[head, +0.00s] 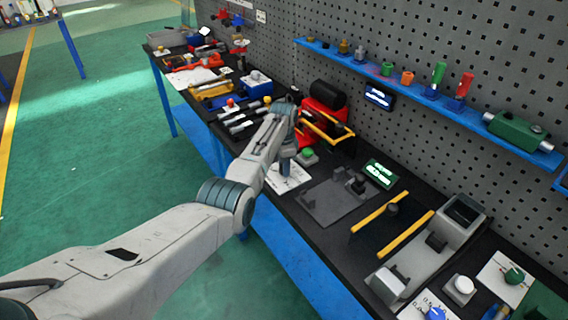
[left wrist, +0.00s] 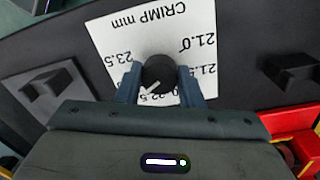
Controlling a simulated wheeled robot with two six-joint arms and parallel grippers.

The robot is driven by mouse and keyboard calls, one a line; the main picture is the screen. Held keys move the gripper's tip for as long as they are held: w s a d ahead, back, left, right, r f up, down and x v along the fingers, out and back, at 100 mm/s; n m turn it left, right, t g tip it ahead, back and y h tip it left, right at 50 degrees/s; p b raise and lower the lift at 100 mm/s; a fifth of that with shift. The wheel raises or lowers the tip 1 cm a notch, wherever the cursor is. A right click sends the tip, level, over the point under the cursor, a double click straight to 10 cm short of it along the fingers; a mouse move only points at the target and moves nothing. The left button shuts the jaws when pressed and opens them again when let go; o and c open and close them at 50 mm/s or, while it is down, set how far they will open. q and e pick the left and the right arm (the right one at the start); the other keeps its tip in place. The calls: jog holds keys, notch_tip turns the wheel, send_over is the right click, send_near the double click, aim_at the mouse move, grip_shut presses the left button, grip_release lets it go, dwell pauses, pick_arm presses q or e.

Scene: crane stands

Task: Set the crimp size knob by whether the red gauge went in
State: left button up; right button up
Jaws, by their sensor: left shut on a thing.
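The black crimp size knob (left wrist: 158,72) sits on a white plate (left wrist: 108,40) marked "CRIMP mm", which reads upside down in the left wrist view. 21.0, 21.5 and 23.5 are readable; other numbers are partly hidden. The knob's white pointer aims to the lower left. My left gripper (left wrist: 159,86) is shut on the knob, one blue finger on each side. In the head view my left gripper (head: 287,161) is over the white plate (head: 291,180), hiding the knob. A red gauge (head: 466,85) stands on the blue shelf. My right gripper is not in view.
A green gauge (head: 438,74) stands on the shelf (head: 410,96) beside the red one. A red machine (head: 324,117) with yellow handles and a green button (head: 307,154) are close to my left gripper. A dark flat plate (head: 325,203) lies to the right on the bench.

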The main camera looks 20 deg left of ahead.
pick_arm(q)
jog(key=n+p, duration=0.2)
jog(key=n, duration=0.1)
jog(key=shift+r+n, duration=0.2)
jog(key=shift+n, duration=0.1)
jog(key=n+p, duration=0.1)
jog(key=n, duration=0.3)
jog(key=shift+n+p, duration=0.3)
jog(key=shift+p, duration=0.05)
jog(key=n+p, duration=0.1)
jog(key=n, duration=0.3)
jog(key=shift+f+n+t+p, duration=0.1)
jog(key=shift+n+t+p, duration=0.3)
jog(key=shift+n, duration=1.7)
jog(key=o, duration=1)
